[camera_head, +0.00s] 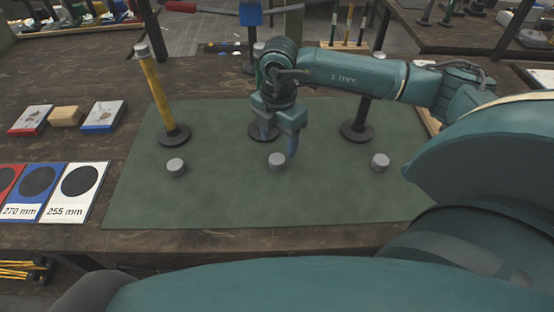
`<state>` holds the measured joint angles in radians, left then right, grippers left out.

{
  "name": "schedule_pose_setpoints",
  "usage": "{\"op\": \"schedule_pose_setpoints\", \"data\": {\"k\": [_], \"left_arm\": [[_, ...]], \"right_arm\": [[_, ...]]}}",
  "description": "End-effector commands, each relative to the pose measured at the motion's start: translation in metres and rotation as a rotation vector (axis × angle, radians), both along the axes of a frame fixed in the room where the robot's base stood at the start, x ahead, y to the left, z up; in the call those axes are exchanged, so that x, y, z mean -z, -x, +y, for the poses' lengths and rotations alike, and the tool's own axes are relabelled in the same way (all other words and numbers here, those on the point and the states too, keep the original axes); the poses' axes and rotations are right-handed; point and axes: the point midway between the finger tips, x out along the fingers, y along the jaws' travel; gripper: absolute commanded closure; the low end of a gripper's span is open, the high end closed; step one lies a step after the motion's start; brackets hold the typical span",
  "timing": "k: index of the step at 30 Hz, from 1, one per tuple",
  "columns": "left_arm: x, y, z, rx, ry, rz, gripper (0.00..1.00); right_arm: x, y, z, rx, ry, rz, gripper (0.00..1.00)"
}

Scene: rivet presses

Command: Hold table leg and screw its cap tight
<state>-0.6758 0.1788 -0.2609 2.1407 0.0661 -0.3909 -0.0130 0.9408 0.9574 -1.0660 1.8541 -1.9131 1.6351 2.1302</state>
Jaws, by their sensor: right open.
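Several table legs stand upright on round dark bases on a green mat (230,205). The yellow leg (160,95) is at the left with a grey top. The middle leg is mostly hidden behind my right gripper, with its base (257,133) showing. The dark leg (364,108) at the right is partly covered by my right arm. Three grey caps lie apart on the mat: left cap (176,168), middle cap (277,161) and right cap (380,162). My right gripper (279,145) is open, pointing down just above and behind the middle cap. My left gripper is out of view.
Red, blue and white cards with black discs, such as the 255 mm card (76,190), lie left of the mat. Small boxes (103,116) stand behind them. A red-handled press (250,14) stands at the back. The mat's front part is clear.

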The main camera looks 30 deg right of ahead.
Motion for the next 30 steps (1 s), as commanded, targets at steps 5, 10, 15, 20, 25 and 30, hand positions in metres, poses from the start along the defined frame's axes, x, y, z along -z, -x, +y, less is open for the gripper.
{"op": "schedule_pose_setpoints", "data": {"k": [5,10,15,20,25,30], "left_arm": [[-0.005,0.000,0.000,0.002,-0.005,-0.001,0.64],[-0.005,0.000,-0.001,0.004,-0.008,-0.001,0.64],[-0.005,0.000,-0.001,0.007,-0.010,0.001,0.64],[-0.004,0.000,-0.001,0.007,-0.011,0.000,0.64],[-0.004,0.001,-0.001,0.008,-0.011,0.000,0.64],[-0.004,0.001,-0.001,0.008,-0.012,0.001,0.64]], "right_arm": [[0.021,0.002,0.004,0.000,0.000,0.005,0.39],[0.045,0.002,0.005,0.001,0.001,0.003,0.39],[0.051,0.002,0.005,0.000,-0.001,0.001,0.39],[0.051,0.002,0.005,0.000,-0.001,0.001,0.39],[0.051,0.002,0.005,0.000,-0.001,0.001,0.44],[0.051,0.002,0.005,0.000,-0.001,0.001,0.58]]}}
